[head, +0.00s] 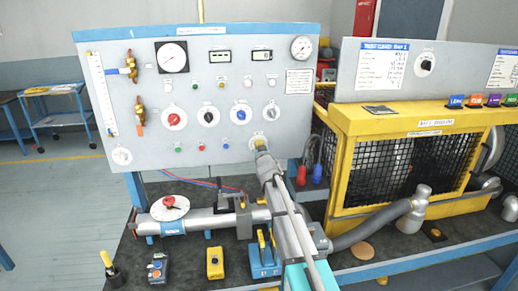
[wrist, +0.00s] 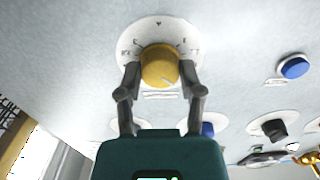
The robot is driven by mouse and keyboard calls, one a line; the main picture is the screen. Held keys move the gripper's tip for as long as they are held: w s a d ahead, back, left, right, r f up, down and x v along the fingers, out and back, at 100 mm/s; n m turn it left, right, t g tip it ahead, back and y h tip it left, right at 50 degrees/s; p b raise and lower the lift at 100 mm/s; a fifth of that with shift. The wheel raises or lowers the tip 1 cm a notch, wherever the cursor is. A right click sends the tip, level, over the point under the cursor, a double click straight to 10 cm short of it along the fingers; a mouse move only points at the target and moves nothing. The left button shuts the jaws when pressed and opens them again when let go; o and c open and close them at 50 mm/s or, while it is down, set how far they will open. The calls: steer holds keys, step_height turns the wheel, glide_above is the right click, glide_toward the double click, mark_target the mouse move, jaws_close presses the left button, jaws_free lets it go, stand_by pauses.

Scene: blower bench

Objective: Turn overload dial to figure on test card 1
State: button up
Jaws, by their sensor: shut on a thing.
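A yellow dial knob (wrist: 160,66) on a round white scale plate is between the two fingers of my gripper (wrist: 161,82) in the wrist view. The fingers are shut on it from both sides. Small marks ring the plate, but I cannot read them surely, and I cannot make out a pointer. In the head view my gripper (head: 262,149) reaches the lower right of the grey panel and mostly hides the knob; part of its white plate (head: 257,138) shows. The bay 1 test card (head: 382,66) is on the board at the right. Its figures are too small to read.
Red (head: 174,119), black (head: 208,116) and blue (head: 240,114) dials sit above on the same panel (head: 190,90). Red and blue plugs (head: 317,173) hang to the right. A yellow mesh enclosure (head: 345,165) stands at the right.

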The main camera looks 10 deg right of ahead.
steer(key=shift+m, duration=1.9)
steer(key=o, duration=1.1)
steer(key=shift+o, duration=0.2)
steer(key=s, duration=1.2)
steer(key=shift+a, duration=0.1)
